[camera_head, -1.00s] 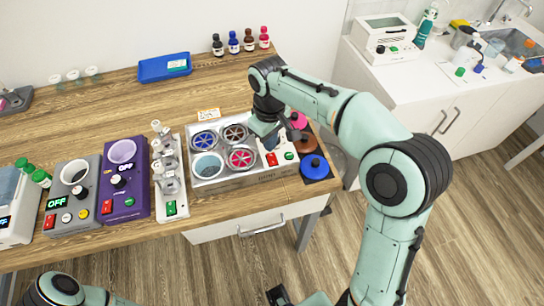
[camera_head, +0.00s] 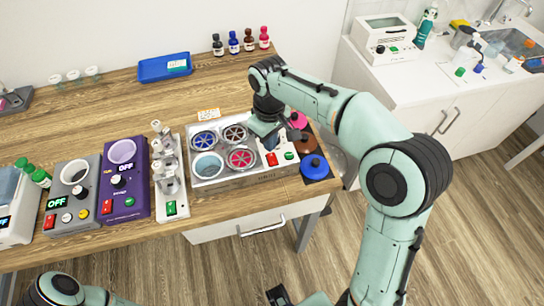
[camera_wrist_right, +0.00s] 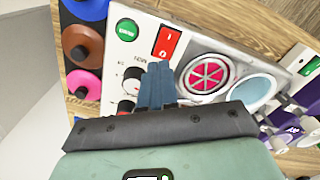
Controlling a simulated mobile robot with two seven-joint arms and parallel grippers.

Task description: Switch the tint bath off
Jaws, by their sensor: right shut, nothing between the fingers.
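The tint bath (camera_head: 250,178) is a pale box with four round wells, at the right end of the wooden bench. Its panel carries a red rocker switch (camera_head: 271,159) and a green button (camera_head: 289,155). The right wrist view shows the red switch (camera_wrist_right: 167,42) marked I and O, the green button (camera_wrist_right: 126,30) and a knob (camera_wrist_right: 132,78). My right gripper (camera_head: 271,143) is over the panel, fingers shut and empty. In the wrist view its blue fingertips (camera_wrist_right: 155,72) appear just below the switch; contact cannot be told.

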